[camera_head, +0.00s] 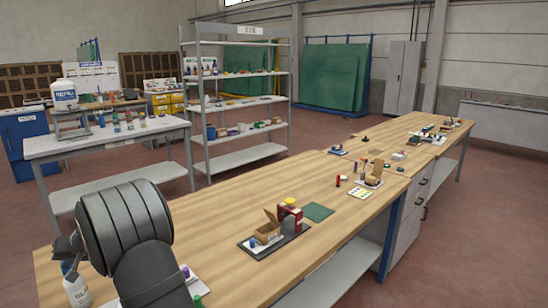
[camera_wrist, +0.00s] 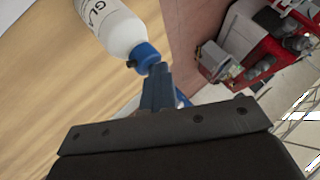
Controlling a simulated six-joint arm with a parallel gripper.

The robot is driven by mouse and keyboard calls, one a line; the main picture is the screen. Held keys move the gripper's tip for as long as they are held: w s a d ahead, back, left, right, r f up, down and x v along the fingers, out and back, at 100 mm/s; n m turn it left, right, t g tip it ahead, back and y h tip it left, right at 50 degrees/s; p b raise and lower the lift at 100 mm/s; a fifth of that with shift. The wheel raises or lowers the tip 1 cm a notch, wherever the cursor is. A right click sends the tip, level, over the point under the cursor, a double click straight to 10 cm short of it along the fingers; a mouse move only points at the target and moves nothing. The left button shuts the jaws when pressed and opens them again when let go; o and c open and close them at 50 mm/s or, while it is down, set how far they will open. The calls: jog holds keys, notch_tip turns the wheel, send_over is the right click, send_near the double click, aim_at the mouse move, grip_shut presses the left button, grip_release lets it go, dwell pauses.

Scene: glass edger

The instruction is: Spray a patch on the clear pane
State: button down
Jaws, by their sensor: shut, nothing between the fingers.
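A white spray bottle (camera_wrist: 108,25) with dark lettering and a blue top shows at the upper left of the wrist view. In the head view my arm hides most of the gripper. I cannot make out a clear pane in either view.
The long wooden bench (camera_head: 215,230) carries a dark tray (camera_head: 272,247) with a small carton, a green sheet (camera_head: 317,212) and several small items. A side table (camera_head: 105,138) and a shelf rack (camera_head: 240,145) stand behind. Large green panes (camera_head: 330,75) stand at the back.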

jog(key=shift+s+d+f, duration=0.15)
jog(key=shift+d+f, duration=0.05)
jog(key=shift+f, duration=0.4)
jog(key=shift+a+r, duration=0.15)
jog(key=shift+r, duration=3.1)
jog(key=shift+f, duration=1.5)
